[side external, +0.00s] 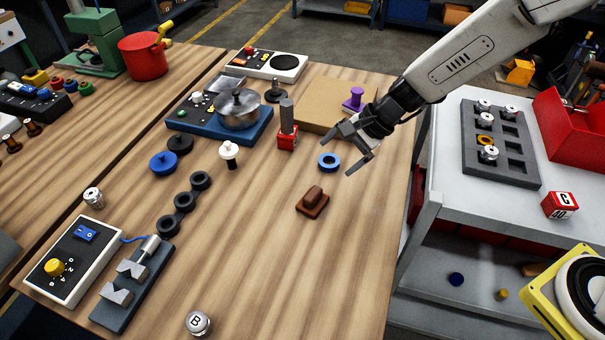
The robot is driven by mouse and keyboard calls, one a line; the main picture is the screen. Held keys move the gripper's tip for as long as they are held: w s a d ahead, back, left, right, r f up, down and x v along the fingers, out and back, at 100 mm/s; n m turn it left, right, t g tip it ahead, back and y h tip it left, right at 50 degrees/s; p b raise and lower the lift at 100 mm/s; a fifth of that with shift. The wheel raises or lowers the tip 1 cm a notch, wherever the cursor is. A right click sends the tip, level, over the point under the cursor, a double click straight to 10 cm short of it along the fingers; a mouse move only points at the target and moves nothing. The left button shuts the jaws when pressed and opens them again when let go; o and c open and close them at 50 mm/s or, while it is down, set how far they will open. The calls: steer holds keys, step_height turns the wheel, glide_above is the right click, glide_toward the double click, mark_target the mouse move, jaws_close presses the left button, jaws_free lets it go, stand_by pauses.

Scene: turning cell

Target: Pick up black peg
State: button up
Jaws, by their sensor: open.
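My gripper (336,158) is open, with its fingers pointing down and left over the right part of the wooden table. Nothing shows between the fingers. A blue ring (320,162) lies below and between the fingertips; the height gap is hard to judge. I cannot tell for sure which thing is the black peg. A piece with a white top and a black stem (232,165) stands left of my gripper. A dark upright post in a red base (287,142) is nearer. A small black knobbed piece (275,95) stands farther back.
A brown block (313,203) lies in front of my gripper. A cardboard-coloured board (325,105) with a purple spool (354,98) is behind it. A blue unit with a metal pot (239,110) stands left. Black linked rings (184,202) lie farther left. The front right tabletop is clear.

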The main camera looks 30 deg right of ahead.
mark_target(233, 150)
steer(key=w+a+f+m+t+y, duration=0.1)
steer(key=w+a+m, duration=0.3)
steer(key=w+a+f+m+t+y, duration=0.1)
steer(key=w+a+m+t, duration=0.1)
steer(key=w+a+m, duration=0.1)
steer(key=w+a+f+m+t+y, duration=0.1)
steer(key=w+a+m, duration=0.3)
steer(key=w+a, duration=0.1)
steer(key=shift+w+a+f+m+t+y, duration=0.15)
steer(key=shift+w+f+m+t+y, duration=0.15)
steer(key=shift+f+t+y, duration=0.1)
steer(key=shift+w+a+m+t, duration=0.25)
steer(key=shift+w+m+t, duration=0.15)
steer(key=shift+w+m, duration=0.1)
steer(key=shift+f, duration=0.1)
steer(key=shift+x, duration=1.25)
steer(key=shift+a, duration=0.1)
steer(key=shift+x, duration=2.5)
steer(key=shift+s+a, duration=0.1)
steer(key=shift+a, duration=0.05)
